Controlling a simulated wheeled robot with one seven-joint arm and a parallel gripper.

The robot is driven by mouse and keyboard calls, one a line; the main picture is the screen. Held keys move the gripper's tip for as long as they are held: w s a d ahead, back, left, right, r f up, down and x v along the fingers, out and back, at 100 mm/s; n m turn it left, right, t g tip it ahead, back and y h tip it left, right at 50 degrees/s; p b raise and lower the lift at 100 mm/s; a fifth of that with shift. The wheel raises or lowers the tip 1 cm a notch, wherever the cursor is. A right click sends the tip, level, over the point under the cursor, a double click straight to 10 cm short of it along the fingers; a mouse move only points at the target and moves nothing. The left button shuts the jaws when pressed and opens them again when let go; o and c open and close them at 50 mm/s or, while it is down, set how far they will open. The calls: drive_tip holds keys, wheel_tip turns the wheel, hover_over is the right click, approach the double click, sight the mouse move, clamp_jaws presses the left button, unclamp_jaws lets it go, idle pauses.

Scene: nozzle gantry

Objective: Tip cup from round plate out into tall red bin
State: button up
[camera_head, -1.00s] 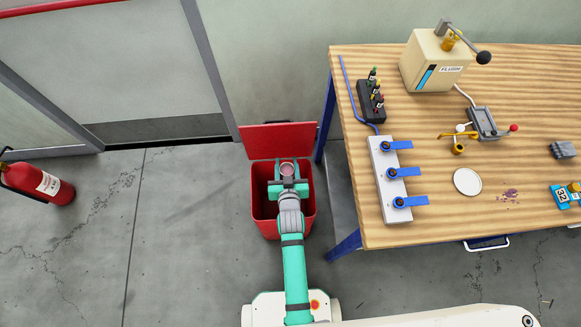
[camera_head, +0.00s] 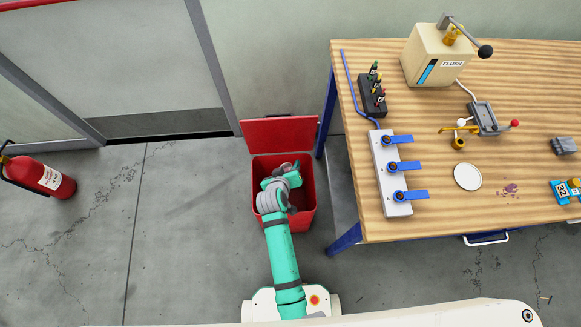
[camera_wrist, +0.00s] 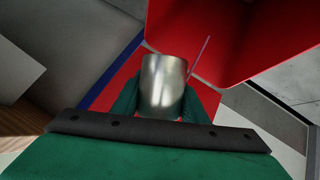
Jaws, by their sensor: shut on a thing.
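The tall red bin (camera_head: 306,222) stands on the floor left of the table, its lid (camera_head: 279,133) raised at the back. My gripper (camera_head: 286,171) is over the bin's mouth, turned on its side. In the wrist view my gripper (camera_wrist: 163,108) is shut on a shiny metal cup (camera_wrist: 163,78), with a green finger on each side of it. The cup looks tilted, with red bin surfaces (camera_wrist: 235,35) around it. In the head view my wrist mostly hides the cup. The inside of the cup cannot be seen. The round white plate (camera_head: 467,176) on the table is empty.
The wooden table (camera_head: 430,222) is right of the bin. It carries a blue-handled valve block (camera_head: 390,172), a flush box (camera_head: 437,57), a small rack (camera_head: 371,95) and a blue numbered device (camera_head: 562,193). A fire extinguisher (camera_head: 42,178) is at far left; floor between is clear.

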drive_tip(key=n+g+h, duration=0.1)
drive_tip(key=g, duration=0.1)
drive_tip(key=n+g+h, duration=0.1)
drive_tip(key=h, duration=0.1)
drive_tip(key=shift+w+a+r+n+g, duration=0.2)
drive_tip(key=shift+r+n+g, duration=0.1)
drive_tip(key=shift+r+g, duration=0.1)
drive_tip(key=shift+f+g+h, duration=0.15)
drive_tip(key=shift+g+h, duration=0.15)
drive_tip(key=shift+h, duration=0.3)
drive_tip(key=n+g+h, duration=0.1)
drive_tip(key=f+g+h, duration=0.1)
drive_tip(key=s+d+n+h, duration=0.1)
drive_tip(key=shift+f+n+g+h, duration=0.3)
drive_tip(key=shift+f+g, duration=0.1)
idle(0.6)
